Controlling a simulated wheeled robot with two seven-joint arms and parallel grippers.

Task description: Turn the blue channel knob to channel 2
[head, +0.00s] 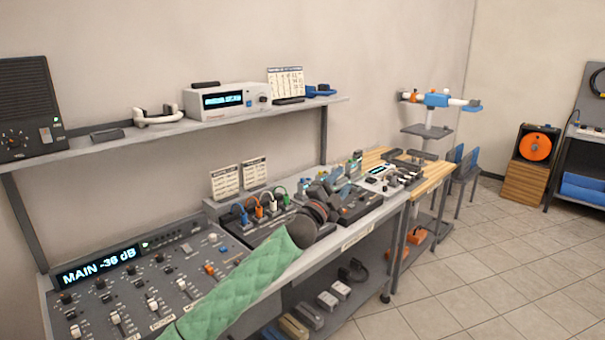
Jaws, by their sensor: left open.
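My left arm, in a green quilted sleeve, reaches from the bottom edge up and right across the bench. My left gripper (334,188) is at its far end, over the dark equipment at the middle of the bench. Its jaws are open, and I see nothing held between them. I cannot make out the blue channel knob for certain; small blue parts show around the gripper, and the gripper and wrist cover part of the equipment there. A channel number cannot be read. My right gripper is not in view.
A mixing console (140,290) with a lit display fills the near left. A patch unit (262,222) with coloured plugs stands behind my arm. A white device (380,178) sits farther right. A shelf (200,122) with a white receiver (227,101) runs above. The tiled floor at right is mostly clear.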

